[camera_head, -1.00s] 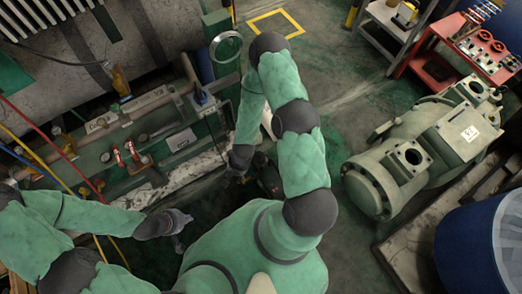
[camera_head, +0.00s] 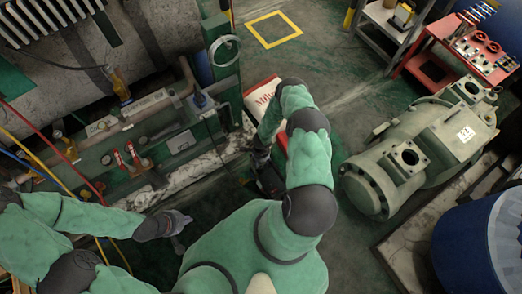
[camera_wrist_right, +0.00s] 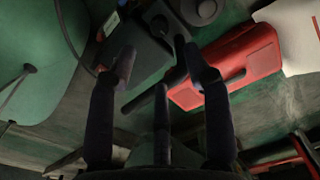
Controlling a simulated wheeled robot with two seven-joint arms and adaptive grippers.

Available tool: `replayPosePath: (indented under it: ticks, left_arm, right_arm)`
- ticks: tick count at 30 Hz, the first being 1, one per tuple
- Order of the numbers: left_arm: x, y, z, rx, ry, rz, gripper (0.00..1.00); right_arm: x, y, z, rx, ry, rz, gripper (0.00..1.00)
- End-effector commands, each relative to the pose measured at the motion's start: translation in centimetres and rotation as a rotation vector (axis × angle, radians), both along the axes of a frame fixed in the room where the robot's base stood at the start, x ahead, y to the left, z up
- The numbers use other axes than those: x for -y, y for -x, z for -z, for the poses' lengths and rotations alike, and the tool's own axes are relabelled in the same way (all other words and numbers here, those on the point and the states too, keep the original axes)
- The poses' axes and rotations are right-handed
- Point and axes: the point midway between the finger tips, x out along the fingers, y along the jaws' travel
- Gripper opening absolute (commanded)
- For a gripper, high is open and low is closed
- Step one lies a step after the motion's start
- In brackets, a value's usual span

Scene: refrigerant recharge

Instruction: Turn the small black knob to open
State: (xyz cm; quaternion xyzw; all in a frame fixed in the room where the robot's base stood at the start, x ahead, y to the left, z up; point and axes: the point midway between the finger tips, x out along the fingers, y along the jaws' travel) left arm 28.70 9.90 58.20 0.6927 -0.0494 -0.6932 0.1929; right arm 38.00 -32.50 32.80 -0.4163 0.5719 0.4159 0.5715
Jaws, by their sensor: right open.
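My right gripper (camera_head: 264,172) hangs low over the floor beside the green pipe rack in the head view, partly hidden by my arm. In the right wrist view my right gripper (camera_wrist_right: 162,70) is open, with nothing between its fingers. I cannot tell whether this round part is the small black knob. My left gripper (camera_head: 178,222) is at the lower left in the head view, apart from the rack; its jaw opening is unclear.
A red case (camera_wrist_right: 232,66) lies right of the dark box. A white-and-red container (camera_head: 262,97) stands beyond my right arm. The pipe rack (camera_head: 182,141) with red-handled valves is at left. A large grey-green compressor (camera_head: 425,150) is at right. Open floor (camera_head: 325,75) lies between.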

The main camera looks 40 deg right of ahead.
Motion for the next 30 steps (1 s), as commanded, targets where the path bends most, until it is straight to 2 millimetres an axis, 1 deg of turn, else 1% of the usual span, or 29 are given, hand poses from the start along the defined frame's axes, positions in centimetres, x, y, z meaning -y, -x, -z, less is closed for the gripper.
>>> replayPosePath:
  ticks: [1,9,15,18,21,30]
  left_arm:
    - [0.0,0.0,0.5,0.000,0.000,0.000,0.00]
    - [0.0,0.0,2.8,0.000,0.000,0.000,0.00]
    - [0.0,0.0,4.1,0.000,0.000,0.000,0.00]
    - [0.0,0.0,4.5,0.000,0.000,0.000,0.00]
    - [0.0,0.0,4.7,0.000,0.000,0.000,0.00]
    - [0.0,0.0,4.7,0.000,0.000,0.000,0.00]
  right_arm:
    - [-0.1,0.1,1.0,-0.002,-0.002,-0.001,0.50]
    - [-0.1,0.1,5.8,-0.001,-0.001,-0.003,0.50]
    - [-0.1,0.0,8.6,0.000,-0.001,-0.003,0.50]
    - [-0.1,0.1,9.4,-0.001,-0.001,-0.003,0.50]
    - [0.0,0.0,9.8,0.001,-0.001,-0.004,0.50]
    - [-0.1,0.0,9.9,0.000,-0.001,-0.004,0.50]
